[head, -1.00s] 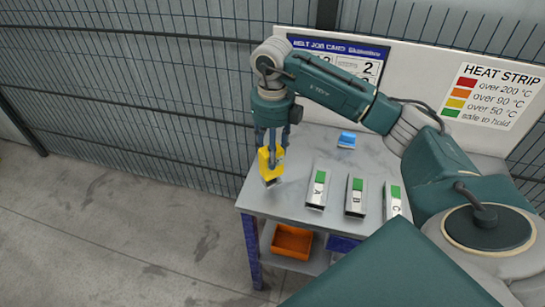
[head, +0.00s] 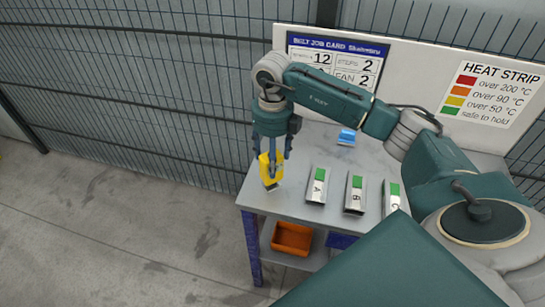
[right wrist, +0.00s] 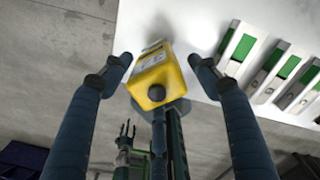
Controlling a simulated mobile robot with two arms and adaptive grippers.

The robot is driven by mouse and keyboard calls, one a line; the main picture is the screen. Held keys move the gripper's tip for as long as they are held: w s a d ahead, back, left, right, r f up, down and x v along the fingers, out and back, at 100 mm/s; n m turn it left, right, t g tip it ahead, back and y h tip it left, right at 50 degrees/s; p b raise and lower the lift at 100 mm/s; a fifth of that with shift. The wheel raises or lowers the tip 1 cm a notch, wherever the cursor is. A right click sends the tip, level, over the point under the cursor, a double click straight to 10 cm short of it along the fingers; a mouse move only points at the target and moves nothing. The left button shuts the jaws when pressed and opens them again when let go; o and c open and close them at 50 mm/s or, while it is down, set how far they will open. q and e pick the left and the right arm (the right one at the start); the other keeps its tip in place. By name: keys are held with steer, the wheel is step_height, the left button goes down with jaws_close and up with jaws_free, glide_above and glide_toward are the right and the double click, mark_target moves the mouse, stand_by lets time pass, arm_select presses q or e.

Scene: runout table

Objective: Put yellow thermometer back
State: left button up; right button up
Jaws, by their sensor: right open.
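The yellow thermometer (head: 271,172) is at the left end of the grey table (head: 325,216). My right gripper (head: 272,152) is directly above it, with its fingers either side of the thermometer's upper part. In the right wrist view, the open fingertips (right wrist: 159,64) flank the thermometer (right wrist: 158,82), with a gap on each side. I cannot tell exactly what the thermometer's lower end rests on. A small gripper-like shape (right wrist: 126,140) lies far back in the right wrist view; it may be my left gripper, but its jaw state is unclear.
Blocks A (head: 317,186), B (head: 355,195) and C (head: 391,198), each with a green strip, lie right of the thermometer. A blue object (head: 347,137) lies behind them. An orange bin (head: 292,238) sits on the lower shelf. The heat strip board (head: 491,95) stands behind.

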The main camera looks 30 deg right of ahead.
steer(key=shift+r, duration=0.3)
steer(key=shift+w+r, duration=0.1)
steer(key=shift+r, duration=0.2)
step_height(320, 180, up, 10)
steer(key=b, duration=0.2)
steer(key=shift+b, duration=0.3)
steer(key=shift+r, duration=0.6)
